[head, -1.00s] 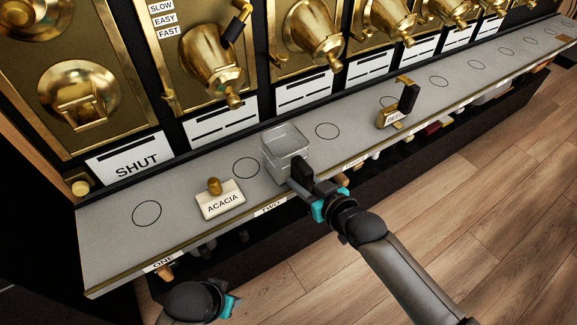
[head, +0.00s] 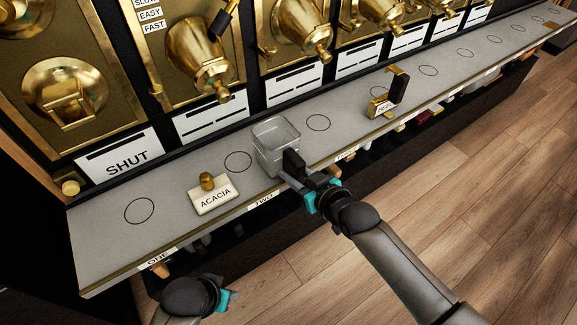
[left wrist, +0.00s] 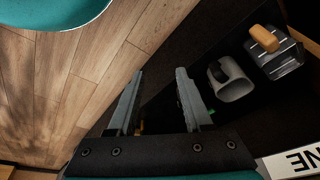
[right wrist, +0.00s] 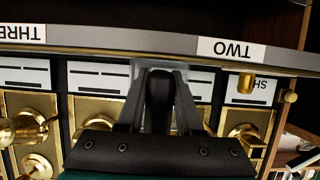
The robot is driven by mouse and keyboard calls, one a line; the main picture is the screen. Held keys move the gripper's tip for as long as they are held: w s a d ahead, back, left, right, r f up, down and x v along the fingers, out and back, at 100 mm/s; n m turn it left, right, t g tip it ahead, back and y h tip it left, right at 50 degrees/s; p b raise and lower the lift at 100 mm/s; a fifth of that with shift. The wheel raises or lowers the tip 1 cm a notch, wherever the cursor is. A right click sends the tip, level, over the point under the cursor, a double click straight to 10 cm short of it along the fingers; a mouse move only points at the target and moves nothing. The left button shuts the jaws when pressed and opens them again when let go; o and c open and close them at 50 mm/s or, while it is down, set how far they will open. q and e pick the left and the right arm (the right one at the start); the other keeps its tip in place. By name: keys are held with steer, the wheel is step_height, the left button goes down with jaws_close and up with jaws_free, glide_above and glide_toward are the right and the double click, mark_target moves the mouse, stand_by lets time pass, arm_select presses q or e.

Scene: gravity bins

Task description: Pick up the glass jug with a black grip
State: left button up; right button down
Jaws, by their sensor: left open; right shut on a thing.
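The clear glass jug (head: 272,158) is square and upright, at the counter's front edge between two drawn circles. I cannot tell whether it touches the counter. My right gripper (head: 293,165) is shut on its black grip, on the jug's near side. The right wrist view shows the black grip (right wrist: 158,92) between the fingers, with part of the glass (right wrist: 146,66) behind. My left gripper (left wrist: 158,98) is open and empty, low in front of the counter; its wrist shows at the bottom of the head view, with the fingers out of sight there.
On the grey counter (head: 100,240) stand an ACACIA sign (head: 214,194) and a brass piece with a black handle (head: 385,100). Brass dispensers (head: 195,55) line the back. A dark shelf below holds a grey black-handled cup (left wrist: 236,88) and a wooden-gripped jug (left wrist: 278,62).

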mark_target(295, 156)
steer(key=shift+r, duration=0.2)
steer(key=shift+r, duration=0.15)
step_height(295, 156, up, 10)
steer(key=p, duration=0.5)
arm_select(q)
steer(key=s+a+f+p, duration=0.4)
steer(key=s+a+f, duration=0.3)
steer(key=s+f, duration=0.4)
steer(key=shift+s+a+f+g+y+p, duration=0.35)
steer(key=shift+s+a+f+g+y, duration=0.05)
steer(key=shift+s, duration=0.5)
arm_select(e)
step_height(295, 156, up, 10)
steer(key=shift+f, duration=0.25)
